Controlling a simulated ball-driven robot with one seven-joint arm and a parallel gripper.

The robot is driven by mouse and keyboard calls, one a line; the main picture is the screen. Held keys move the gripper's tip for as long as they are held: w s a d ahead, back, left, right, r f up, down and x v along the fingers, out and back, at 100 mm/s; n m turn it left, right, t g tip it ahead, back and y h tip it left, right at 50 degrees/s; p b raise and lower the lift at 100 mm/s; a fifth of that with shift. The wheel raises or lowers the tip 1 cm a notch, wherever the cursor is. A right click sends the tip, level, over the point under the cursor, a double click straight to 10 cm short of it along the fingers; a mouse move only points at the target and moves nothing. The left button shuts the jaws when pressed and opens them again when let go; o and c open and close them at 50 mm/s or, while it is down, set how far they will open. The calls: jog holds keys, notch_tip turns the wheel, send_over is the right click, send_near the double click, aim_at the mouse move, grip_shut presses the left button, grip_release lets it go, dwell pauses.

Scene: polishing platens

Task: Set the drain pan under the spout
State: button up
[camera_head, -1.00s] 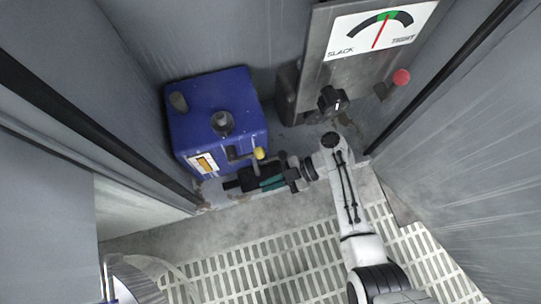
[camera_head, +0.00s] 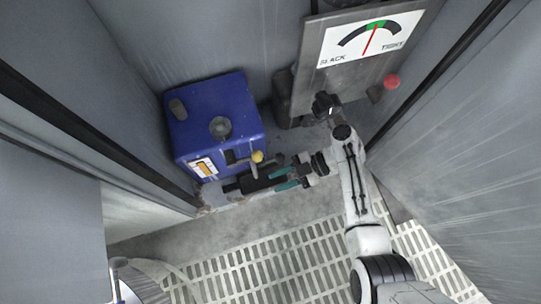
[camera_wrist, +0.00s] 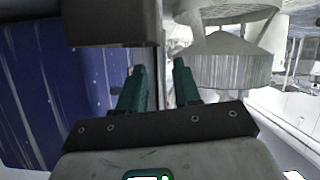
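A blue box-shaped tank (camera_head: 240,95) stands against the back wall. A lever with a yellow knob (camera_head: 257,156) sticks out of its front near the right corner. I cannot make out the spout clearly there. A dark, low object, seemingly the drain pan (camera_head: 252,184), lies on the floor in front of the tank below the lever. My gripper (camera_head: 284,177) is low, just right of it, with teal fingers apart. In the wrist view my gripper (camera_wrist: 160,75) shows a gap between the fingers. A dark block (camera_wrist: 110,25) is just beyond the tips; I cannot tell whether it is the pan.
A gauge panel (camera_head: 372,38) with a black knob (camera_head: 325,104) and red button (camera_head: 391,82) stands at the back right. Grey walls close in on both sides. A slotted floor grate (camera_head: 270,265) lies in front. Bare floor is left of my arm.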

jog(key=shift+v, duration=1.7)
jog(key=s+d+m+t+h, duration=0.2)
jog(key=s+d+m+h, duration=0.55)
jog(key=d+m, duration=0.25)
jog(key=s+d+r+m+t+h, duration=0.2)
jog(key=s+d+r+m+h, duration=0.4)
jog(key=m, duration=0.7)
jog(key=s+d+r, duration=0.2)
jog(key=d+r, duration=0.2)
jog(key=shift+r+t, duration=0.15)
jog(key=shift+t, duration=0.15)
jog(key=shift+d, duration=0.1)
